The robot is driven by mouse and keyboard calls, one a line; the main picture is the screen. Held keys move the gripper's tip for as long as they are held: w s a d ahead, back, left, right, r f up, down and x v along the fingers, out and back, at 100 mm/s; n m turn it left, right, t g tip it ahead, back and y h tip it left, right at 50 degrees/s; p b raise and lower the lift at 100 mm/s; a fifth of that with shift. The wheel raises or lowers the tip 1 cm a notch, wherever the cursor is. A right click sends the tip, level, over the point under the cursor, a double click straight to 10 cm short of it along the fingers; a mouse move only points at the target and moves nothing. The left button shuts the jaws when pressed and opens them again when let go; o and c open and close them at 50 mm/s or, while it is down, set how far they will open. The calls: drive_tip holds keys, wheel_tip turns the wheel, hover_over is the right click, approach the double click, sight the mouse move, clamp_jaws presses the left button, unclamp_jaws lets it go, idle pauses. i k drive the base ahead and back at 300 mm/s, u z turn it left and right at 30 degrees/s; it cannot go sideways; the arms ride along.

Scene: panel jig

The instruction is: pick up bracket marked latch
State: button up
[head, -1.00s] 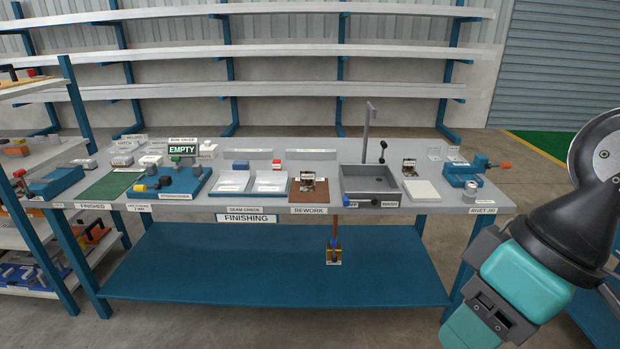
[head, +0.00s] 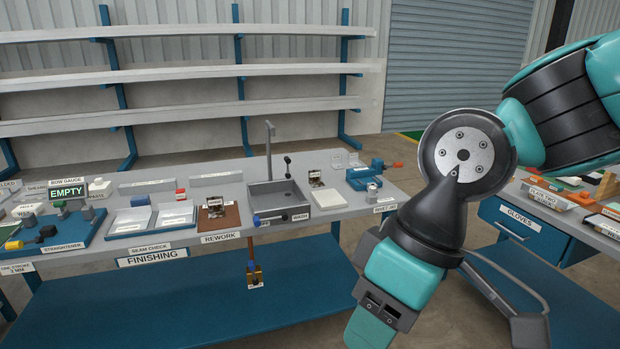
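I cannot make out any bracket with a readable "latch" mark. A small metallic piece sits on the brown REWORK mat (head: 232,218), and a similar piece (head: 316,180) stands right of the sink; both are too small to identify. My arm fills the right side of the head view, with a black joint and teal links reaching down past the bottom edge. My gripper's fingertips do not show.
The FINISHING bench (head: 340,212) holds a sink (head: 278,200), white SEAM CHECK trays (head: 131,222) and a blue straightener (head: 45,240). A blue vise (head: 364,178) is at its right end. Another bench with a GLOVES drawer (head: 518,230) stands at right. Empty shelves (head: 180,73) are behind.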

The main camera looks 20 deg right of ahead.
sight(315, 176)
drive_tip(key=z, duration=0.7)
drive_tip(key=i, duration=1.95)
drive_tip(key=u, duration=0.6)
drive_tip(key=i, duration=0.7)
drive_tip(key=u, duration=0.45)
